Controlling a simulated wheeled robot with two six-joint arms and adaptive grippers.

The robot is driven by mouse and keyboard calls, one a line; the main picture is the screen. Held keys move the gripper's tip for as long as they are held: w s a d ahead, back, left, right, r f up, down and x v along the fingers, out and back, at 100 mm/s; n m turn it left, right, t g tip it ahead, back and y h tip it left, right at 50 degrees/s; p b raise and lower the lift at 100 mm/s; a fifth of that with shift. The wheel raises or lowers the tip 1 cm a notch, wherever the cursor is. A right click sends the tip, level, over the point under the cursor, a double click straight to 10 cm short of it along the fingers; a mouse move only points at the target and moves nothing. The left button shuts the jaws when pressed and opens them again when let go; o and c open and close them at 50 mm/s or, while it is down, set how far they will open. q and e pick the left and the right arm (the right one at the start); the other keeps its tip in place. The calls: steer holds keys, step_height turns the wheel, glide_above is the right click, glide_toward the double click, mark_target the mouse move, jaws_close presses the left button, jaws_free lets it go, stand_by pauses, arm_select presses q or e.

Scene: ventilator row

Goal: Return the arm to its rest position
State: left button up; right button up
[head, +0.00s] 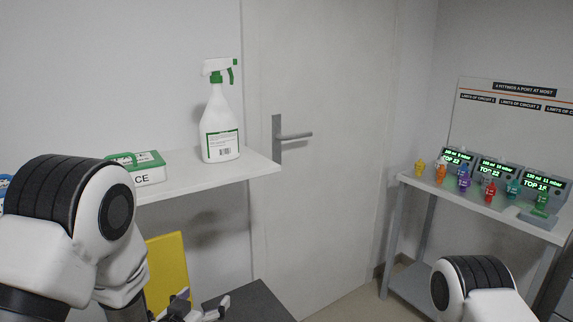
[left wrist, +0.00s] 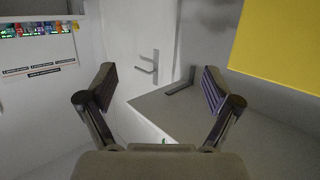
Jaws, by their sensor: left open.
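My left arm (head: 75,225) comes in from the left in the head view, bent in front of the shelf. My left gripper (head: 202,310) shows at the bottom edge of that view, partly cut off, near a dark grey surface (head: 252,300). In the left wrist view the left gripper (left wrist: 155,90) is open, its two fingers wide apart with nothing between them. Part of my right arm (head: 475,290) shows at the lower right of the head view. Its gripper is out of view.
A white shelf (head: 205,182) holds a spray bottle (head: 220,125) and a green-lidded box (head: 145,168). A yellow panel (head: 167,272) is beside my left arm. A door (head: 320,120) stands behind. A table (head: 480,212) at right carries several coloured fittings and display units (head: 497,173).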

arm_select(q)
steer(key=s+a+f+n+g+y+b, duration=0.1)
steer(key=s+a+f+g+b, duration=0.1)
steer(key=s+f, duration=0.45)
steer(key=s+a+f+g+y+b, duration=0.1)
steer(key=s+f+g+b, duration=0.15)
steer(key=f, duration=0.75)
steer(key=s+a+f+n+g+b, duration=0.1)
steer(key=s+a+f+g, duration=0.15)
steer(key=s+f, duration=0.4)
steer(key=s+a+f+n+g+y+b, duration=0.15)
steer(key=s+f+g, duration=0.25)
steer(key=s+f, duration=0.5)
steer(key=s+a+f+m+g+b, duration=0.1)
steer(key=s+f+g+b, duration=0.4)
steer(key=s, duration=0.6)
arm_select(e)
step_height(320, 180, down, 10)
steer(key=f+p, duration=0.1)
steer(key=p, duration=0.1)
arm_select(q)
step_height(320, 180, up, 18)
steer(key=t+p, duration=0.1)
steer(key=p, duration=1.8)
steer(key=shift+w+d, duration=0.15)
steer(key=shift+w, duration=0.2)
arm_select(e)
step_height(320, 180, up, 20)
steer(key=shift+a+f, duration=0.15)
steer(key=shift+a, duration=0.1)
